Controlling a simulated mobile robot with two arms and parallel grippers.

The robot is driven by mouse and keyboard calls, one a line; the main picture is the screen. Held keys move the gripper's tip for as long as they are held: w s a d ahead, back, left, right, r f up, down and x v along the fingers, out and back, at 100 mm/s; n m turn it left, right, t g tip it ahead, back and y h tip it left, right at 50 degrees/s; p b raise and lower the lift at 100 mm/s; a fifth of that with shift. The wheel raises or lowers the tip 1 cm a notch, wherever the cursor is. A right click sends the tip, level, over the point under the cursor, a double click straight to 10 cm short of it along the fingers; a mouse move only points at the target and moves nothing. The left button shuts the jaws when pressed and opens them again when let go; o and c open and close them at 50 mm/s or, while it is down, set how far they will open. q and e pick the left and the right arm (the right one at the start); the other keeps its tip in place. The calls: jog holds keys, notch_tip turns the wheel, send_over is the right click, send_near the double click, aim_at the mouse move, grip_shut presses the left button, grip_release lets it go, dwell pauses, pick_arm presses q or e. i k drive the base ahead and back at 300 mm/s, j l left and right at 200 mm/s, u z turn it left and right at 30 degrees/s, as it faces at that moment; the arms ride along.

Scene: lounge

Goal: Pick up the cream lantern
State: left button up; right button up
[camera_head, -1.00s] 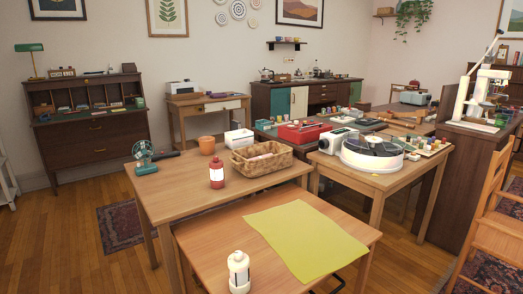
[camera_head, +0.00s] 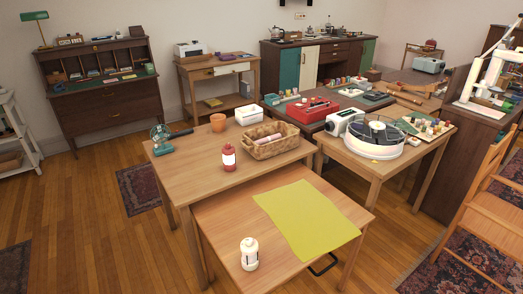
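The cream lantern (camera_head: 249,254) stands upright near the front left of the lower wooden table (camera_head: 220,219). It is white-cream with a rounded top and a darker band around its middle. A yellow-green cloth (camera_head: 307,219) lies flat on the same table, to the right of the lantern and apart from it. A red lantern-like item (camera_head: 229,157) with a pale middle stands on the higher table behind. Neither of my grippers shows in the head view.
The higher table (camera_head: 185,178) carries a teal fan (camera_head: 161,139), a terracotta pot (camera_head: 218,122), a white box (camera_head: 249,115) and a wicker basket (camera_head: 268,140). A side table with a round white device (camera_head: 374,142) stands right. A wooden chair (camera_head: 490,205) is at far right. Floor is open at left.

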aim_at(250, 257)
jog(key=i+l, duration=0.15)
jog(key=l, duration=0.25)
jog(key=i+l, duration=0.15)
jog(key=l, duration=0.2)
jog(key=i+l+u, duration=0.1)
jog(key=l, duration=0.3)
jog(key=i+l, duration=0.2)
jog(key=l, duration=0.2)
